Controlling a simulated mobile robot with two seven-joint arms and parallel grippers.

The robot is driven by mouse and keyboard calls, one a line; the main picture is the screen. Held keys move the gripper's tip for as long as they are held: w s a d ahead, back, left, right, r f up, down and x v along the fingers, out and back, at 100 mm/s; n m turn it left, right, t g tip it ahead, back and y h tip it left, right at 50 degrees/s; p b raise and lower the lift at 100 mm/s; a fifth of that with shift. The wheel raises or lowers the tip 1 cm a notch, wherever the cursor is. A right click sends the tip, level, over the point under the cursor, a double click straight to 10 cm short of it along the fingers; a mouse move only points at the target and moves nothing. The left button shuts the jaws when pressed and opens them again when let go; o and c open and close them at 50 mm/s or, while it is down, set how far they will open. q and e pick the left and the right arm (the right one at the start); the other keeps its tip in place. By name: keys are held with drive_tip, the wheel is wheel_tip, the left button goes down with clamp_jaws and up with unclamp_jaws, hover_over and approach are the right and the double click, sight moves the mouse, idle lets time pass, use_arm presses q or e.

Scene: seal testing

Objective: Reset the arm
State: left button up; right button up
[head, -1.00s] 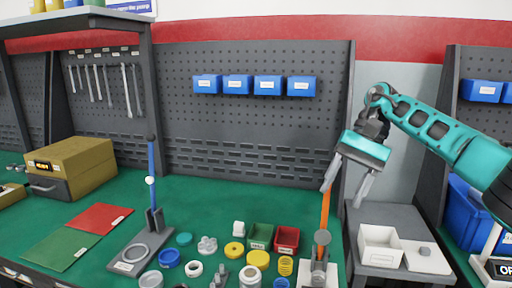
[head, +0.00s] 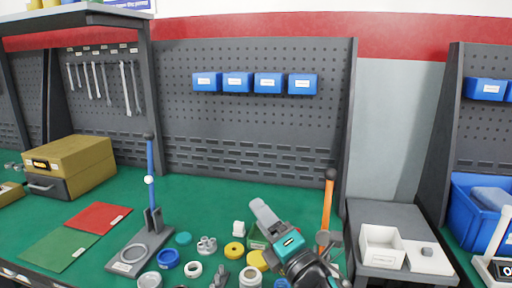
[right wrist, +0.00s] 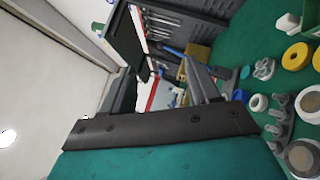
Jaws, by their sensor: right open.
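My right gripper (head: 290,225) is low over the front right of the green bench in the head view, with its teal body over the loose parts. One grey finger points up and left; the other is hard to make out. In the right wrist view my right gripper (right wrist: 163,85) shows two grey fingers spread apart with nothing between them. It hides part of the green bin (head: 258,236) and the base of the orange-handled lever stand (head: 326,205). I cannot tell whether it touches them. My left gripper is not in view.
A blue-handled lever stand (head: 150,175) stands left of centre. Yellow, white, blue and grey rings and caps lie at the front, including a yellow ring (head: 234,249). A white tray (head: 382,245) sits on the grey side table. The bench's back middle is clear.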

drive_tip(key=s+d+f+m+g+h, duration=0.4)
drive_tip(key=s+d+f+m+h, duration=0.75)
drive_tip(key=m, duration=0.55)
drive_tip(key=s+d+f+m+g, duration=0.4)
drive_tip(key=s+f+m+g, duration=0.1)
drive_tip(key=s, duration=0.5)
drive_tip(key=s+d+f+m+g, duration=0.3)
drive_tip(key=s+f+m+g, duration=0.15)
drive_tip(key=s, duration=0.55)
drive_tip(key=w+a+f+t+y, duration=0.2)
drive_tip(key=w+f+t, duration=0.5)
drive_tip(key=f, duration=0.1)
drive_tip(key=shift+w+a, duration=0.2)
drive_tip(key=shift+a, duration=0.1)
drive_tip(key=shift+y, duration=0.25)
